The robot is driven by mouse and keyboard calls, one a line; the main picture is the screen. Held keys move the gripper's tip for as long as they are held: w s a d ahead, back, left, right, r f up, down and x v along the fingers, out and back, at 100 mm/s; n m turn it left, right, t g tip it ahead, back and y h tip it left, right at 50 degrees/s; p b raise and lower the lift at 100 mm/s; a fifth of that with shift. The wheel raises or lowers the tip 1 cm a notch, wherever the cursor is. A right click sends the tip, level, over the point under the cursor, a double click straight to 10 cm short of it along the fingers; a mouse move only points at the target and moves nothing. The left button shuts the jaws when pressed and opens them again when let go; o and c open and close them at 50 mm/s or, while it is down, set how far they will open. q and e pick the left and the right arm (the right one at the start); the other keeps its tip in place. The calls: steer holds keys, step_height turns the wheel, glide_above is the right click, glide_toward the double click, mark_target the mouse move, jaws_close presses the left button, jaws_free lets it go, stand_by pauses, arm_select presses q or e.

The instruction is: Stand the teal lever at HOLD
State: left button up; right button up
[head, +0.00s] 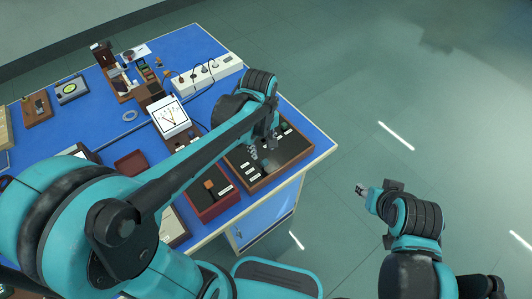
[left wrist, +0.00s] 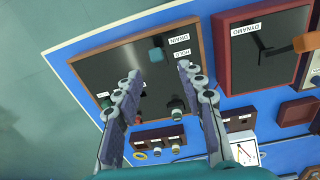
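The teal lever's block-shaped knob (left wrist: 156,54) stands over a dark panel in a brown wooden frame (left wrist: 137,40) in the left wrist view. The labels DRAIN (left wrist: 179,39) and HOLD (left wrist: 182,53) are just right of it. It appears nearly level with HOLD, but its exact setting is unclear. My left gripper (left wrist: 158,71) is open and empty, its fingers apart either side of the knob in the picture, not visibly touching it. In the head view my left gripper (head: 264,147) hangs over the framed panel (head: 290,155). My right gripper (head: 362,190) is off the bench; its opening is unclear.
A white power strip (head: 205,73) and a meter (head: 171,113) stand farther back. Floor lies right of the bench.

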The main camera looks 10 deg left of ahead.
mark_target(265, 161)
arm_select(q)
steer(key=shift+w+d+f+n+g, duration=0.3)
steer(key=shift+w+f+n, duration=0.1)
steer(key=shift+w+f, duration=0.2)
step_height(265, 161, down, 8)
steer(key=b, duration=0.3)
steer(key=shift+s+r, duration=0.1)
steer(key=shift+r, duration=0.15)
steer(key=shift+a, duration=0.15)
jaws_close()
